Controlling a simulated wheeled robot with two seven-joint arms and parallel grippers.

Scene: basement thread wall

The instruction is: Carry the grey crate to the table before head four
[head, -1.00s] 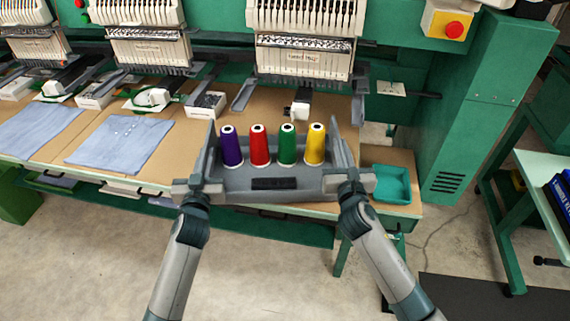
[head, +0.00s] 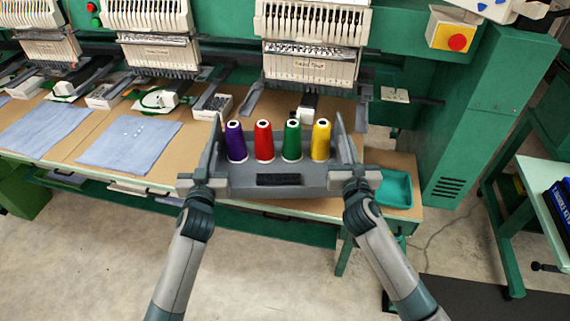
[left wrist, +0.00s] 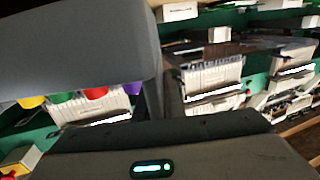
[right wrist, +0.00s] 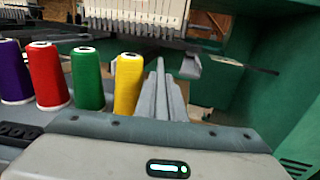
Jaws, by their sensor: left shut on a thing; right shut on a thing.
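The grey crate (head: 245,182) is held level between my two grippers in the head view, over the front edge of the brown table (head: 398,158). Purple (head: 236,142), red (head: 264,142), green (head: 291,142) and yellow (head: 320,141) thread cones stand upright in it in a row. My left gripper (head: 204,180) is shut on the crate's left end; my right gripper (head: 352,180) is shut on its right end. The crate's grey wall (left wrist: 70,50) fills much of the left wrist view. The cones also show in the right wrist view (right wrist: 87,78). I cannot tell whether the crate's underside touches the table.
An embroidery head (head: 312,65) stands behind the crate. Folded blue cloths (head: 128,143) lie on the table to the left. A teal tray (head: 396,188) is close right of the crate. A green machine cabinet (head: 485,125) and a side table (head: 550,170) stand further right.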

